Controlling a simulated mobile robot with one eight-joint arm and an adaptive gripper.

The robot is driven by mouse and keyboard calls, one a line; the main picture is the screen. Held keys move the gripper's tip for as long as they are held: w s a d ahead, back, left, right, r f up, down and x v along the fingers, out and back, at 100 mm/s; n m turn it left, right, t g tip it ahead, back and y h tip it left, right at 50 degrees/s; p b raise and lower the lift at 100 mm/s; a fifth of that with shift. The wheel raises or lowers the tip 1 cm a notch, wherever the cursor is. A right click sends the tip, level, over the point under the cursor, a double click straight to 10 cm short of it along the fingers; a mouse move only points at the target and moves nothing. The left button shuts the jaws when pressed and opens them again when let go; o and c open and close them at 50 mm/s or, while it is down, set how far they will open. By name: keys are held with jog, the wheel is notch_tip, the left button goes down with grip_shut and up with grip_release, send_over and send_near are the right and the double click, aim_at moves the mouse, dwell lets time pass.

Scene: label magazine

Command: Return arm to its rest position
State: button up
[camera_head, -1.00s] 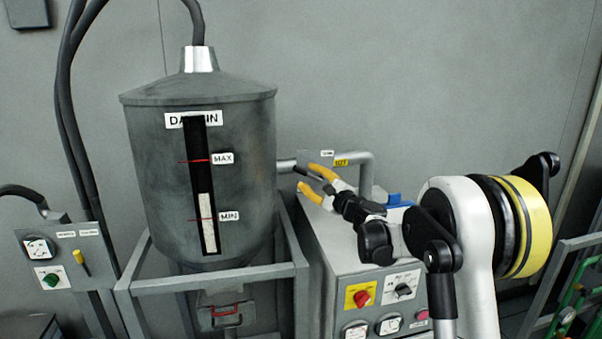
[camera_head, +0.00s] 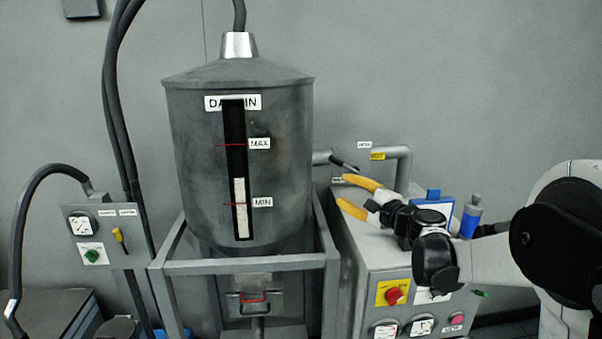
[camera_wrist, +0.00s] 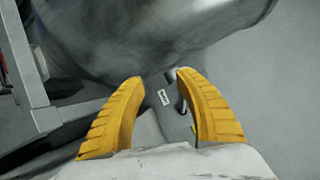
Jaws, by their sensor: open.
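My gripper (camera_head: 341,190) has yellow fingers spread apart with nothing between them. In the head view it is in front of the grey control cabinet (camera_head: 349,270), just right of the day bin, and points left. In the wrist view the two yellow fingers (camera_wrist: 157,75) stand open, with the grey curved body of the bin (camera_wrist: 130,35) beyond them. My white and black arm reaches in from the right edge of the head view and covers part of the cabinet's top.
The grey bin (camera_head: 190,150) stands in a metal frame (camera_head: 240,263). A grey pipe (camera_head: 403,165) rises behind the cabinet. A blue bottle (camera_head: 470,220) and a blue item (camera_head: 433,195) are close beside my arm. A switch panel (camera_head: 103,250) with cables is at left.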

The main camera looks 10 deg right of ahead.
jog(key=s+a+f+n+g+h+b, duration=0.1)
jog(key=s+a+f+n+g+b, duration=0.3)
jog(key=s+f, duration=0.4)
jog(key=s+a+f+n+g+h+b, duration=0.1)
jog(key=s+a+f+n+b, duration=0.4)
jog(key=s, duration=0.5)
jog(key=s+d+f+n+g+h+b, duration=0.1)
jog(key=s+d+f+n+h+b, duration=0.2)
jog(key=s+f, duration=0.7)
jog(key=s+d+f+n+g+h+b, duration=0.2)
jog(key=s+d+f+n+h+b, duration=0.1)
jog(key=s+f+b, duration=0.4)
jog(key=s+d+f+n, duration=0.1)
jog(key=s+f, duration=0.2)
jog(key=s, duration=0.1)
jog(key=shift+s+d+f+g, duration=0.2)
jog(key=shift+d+g, duration=0.1)
jog(key=shift+d, duration=0.05)
dwell(1.0)
